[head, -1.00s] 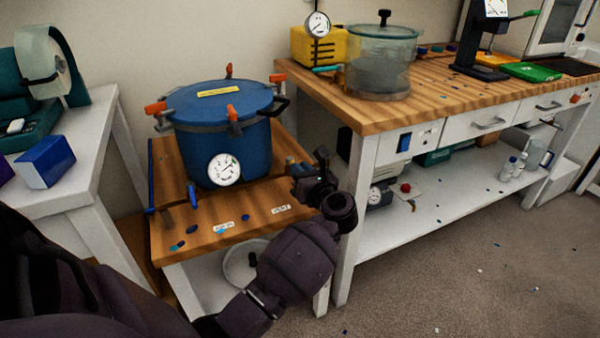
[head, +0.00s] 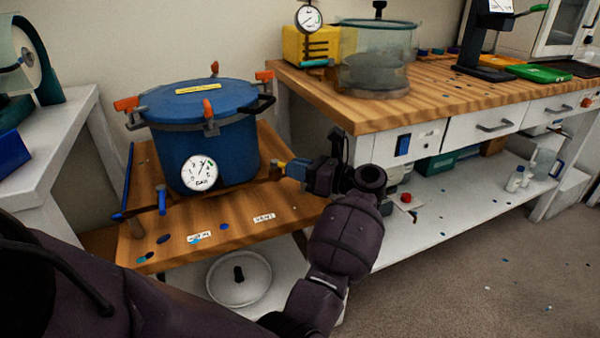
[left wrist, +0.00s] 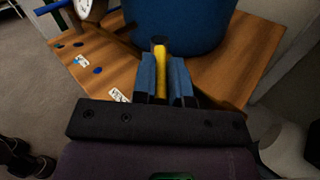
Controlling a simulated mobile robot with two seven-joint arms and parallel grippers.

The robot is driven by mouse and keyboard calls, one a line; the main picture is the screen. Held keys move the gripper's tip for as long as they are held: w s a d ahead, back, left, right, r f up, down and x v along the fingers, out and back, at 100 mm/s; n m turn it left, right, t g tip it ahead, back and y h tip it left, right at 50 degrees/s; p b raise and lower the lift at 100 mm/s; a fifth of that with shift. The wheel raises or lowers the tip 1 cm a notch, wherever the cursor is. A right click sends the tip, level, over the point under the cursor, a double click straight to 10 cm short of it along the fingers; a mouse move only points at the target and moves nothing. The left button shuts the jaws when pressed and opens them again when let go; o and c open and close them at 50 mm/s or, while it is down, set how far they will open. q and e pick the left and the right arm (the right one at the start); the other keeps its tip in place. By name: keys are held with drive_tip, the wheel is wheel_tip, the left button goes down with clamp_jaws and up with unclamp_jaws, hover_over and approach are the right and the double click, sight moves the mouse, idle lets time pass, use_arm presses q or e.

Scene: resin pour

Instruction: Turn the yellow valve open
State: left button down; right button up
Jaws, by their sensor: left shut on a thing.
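The yellow valve handle (left wrist: 161,66) lies between the blue finger pads of my left gripper (left wrist: 162,80) in the left wrist view. The pads are closed against both its sides, and the handle points toward the blue pot (left wrist: 172,22). In the head view my left gripper (head: 294,170) is at the right of the pot (head: 208,140), low over the wooden stand. Only a small bit of the yellow valve (head: 280,165) shows there; the fingers hide the rest. My right gripper is not in view.
The pot, with orange clamps and a white gauge (head: 199,173), stands on a wooden stand (head: 225,245). A blue valve handle (head: 162,200) is at its left. A workbench (head: 330,105) with a glass chamber (head: 375,60) is close on the right. A white lid (head: 239,278) lies below.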

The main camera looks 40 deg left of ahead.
use_arm(q)
drive_tip(key=shift+w+g, duration=0.1)
drive_tip(key=shift+g, duration=0.2)
drive_tip(key=c, duration=1.1)
unclamp_jaws()
drive_tip(key=shift+c, duration=0.2)
drive_tip(key=v, duration=1)
drive_tip(key=shift+w+d, duration=0.2)
drive_tip(key=shift+d, duration=0.15)
